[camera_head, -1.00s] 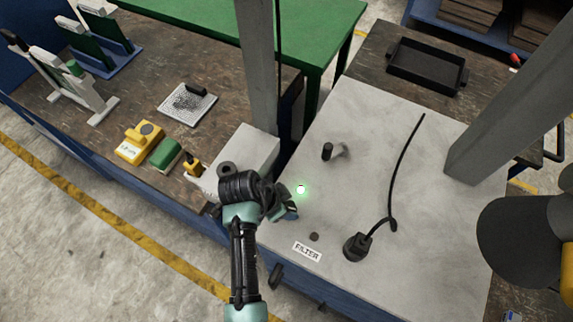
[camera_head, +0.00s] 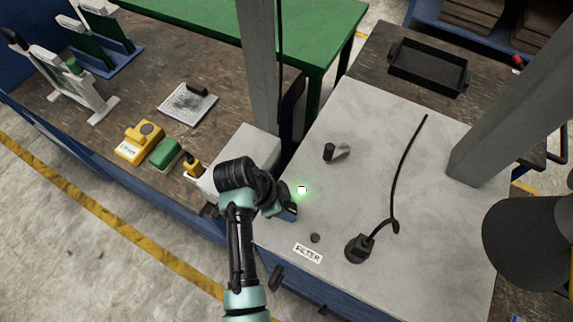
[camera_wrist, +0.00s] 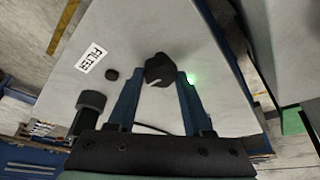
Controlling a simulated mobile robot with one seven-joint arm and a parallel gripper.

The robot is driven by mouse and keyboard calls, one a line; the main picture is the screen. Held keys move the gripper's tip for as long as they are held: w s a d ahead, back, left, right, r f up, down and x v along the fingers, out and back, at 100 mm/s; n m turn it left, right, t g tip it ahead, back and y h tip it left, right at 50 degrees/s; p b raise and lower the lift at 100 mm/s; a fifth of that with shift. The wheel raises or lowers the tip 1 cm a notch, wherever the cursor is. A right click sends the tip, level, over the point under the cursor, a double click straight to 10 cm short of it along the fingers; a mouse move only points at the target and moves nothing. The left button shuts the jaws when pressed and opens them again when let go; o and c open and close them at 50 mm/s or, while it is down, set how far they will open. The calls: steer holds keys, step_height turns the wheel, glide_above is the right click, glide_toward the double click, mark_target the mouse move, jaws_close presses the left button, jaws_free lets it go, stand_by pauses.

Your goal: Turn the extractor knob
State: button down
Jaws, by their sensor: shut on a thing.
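The extractor knob (camera_wrist: 158,70) is round and black with a pale mark, and sits on the light grey panel (camera_wrist: 145,30) in the wrist view. My gripper (camera_wrist: 158,78) is shut on it, with one blue finger on each side. In the head view my gripper (camera_head: 287,210) is at the left edge of the panel (camera_head: 360,120), beside a glowing green light (camera_head: 302,190). The knob is hidden behind the gripper there. The light also shows in the wrist view (camera_wrist: 190,79), close to the right fingertip.
A FILTER label (camera_head: 308,253) and a small dark button (camera_head: 315,238) are in front of my gripper. A black plug-like fitting with a cable (camera_head: 358,247) and a short black peg (camera_head: 328,151) stand on the panel. A grey post (camera_head: 258,70) rises behind.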

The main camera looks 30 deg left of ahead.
steer(key=shift+c, duration=1.5)
jaws_free()
steer(key=v, duration=1.3)
steer(key=shift+f, duration=0.1)
